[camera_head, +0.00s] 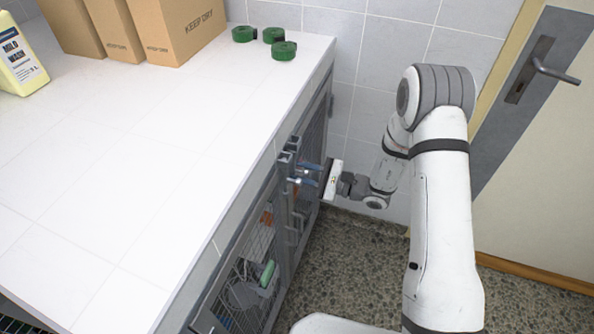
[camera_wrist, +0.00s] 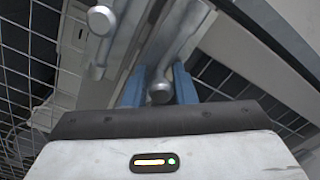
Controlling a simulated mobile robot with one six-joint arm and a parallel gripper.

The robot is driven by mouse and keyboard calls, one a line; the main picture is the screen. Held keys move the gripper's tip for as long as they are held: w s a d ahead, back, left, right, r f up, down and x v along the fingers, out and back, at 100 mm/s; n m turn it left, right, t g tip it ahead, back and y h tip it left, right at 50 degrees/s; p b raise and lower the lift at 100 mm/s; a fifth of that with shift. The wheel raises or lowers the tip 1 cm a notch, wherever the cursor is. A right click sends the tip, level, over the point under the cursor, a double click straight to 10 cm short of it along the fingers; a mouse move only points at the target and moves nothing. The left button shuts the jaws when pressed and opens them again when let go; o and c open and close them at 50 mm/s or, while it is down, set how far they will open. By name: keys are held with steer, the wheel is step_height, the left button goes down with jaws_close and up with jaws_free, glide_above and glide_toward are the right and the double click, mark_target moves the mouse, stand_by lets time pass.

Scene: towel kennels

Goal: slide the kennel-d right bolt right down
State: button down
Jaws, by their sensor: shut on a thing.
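My gripper (camera_head: 308,173) is at the front of the mesh-door kennels under the white counter. Its blue fingers are closed around the round metal knob of a bolt (camera_wrist: 160,93), which I take to be the right bolt. The bolt's grey bar runs up and away from the knob in the wrist view. A second bolt with a round knob (camera_wrist: 102,20) sits to the left, clear of my fingers. In the head view the bolts are small and partly hidden by my fingers, and no kennel label is readable.
The white counter (camera_head: 130,160) carries cardboard boxes (camera_head: 178,30), a yellow bottle (camera_head: 18,58) and several green rolls (camera_head: 284,50). A mesh kennel door (camera_head: 245,275) stands nearer, with a green item (camera_head: 267,273) behind it. Speckled floor (camera_head: 350,260) lies before the kennels.

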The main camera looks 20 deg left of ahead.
steer(key=shift+f, duration=0.1)
steer(key=c, duration=1.4)
jaws_free()
steer(key=shift+w+f, duration=0.1)
steer(key=shift+o, duration=0.4)
steer(key=d+b, duration=0.1)
steer(key=d, duration=0.6)
steer(key=shift+s+d, duration=0.35)
steer(key=shift+d, duration=0.05)
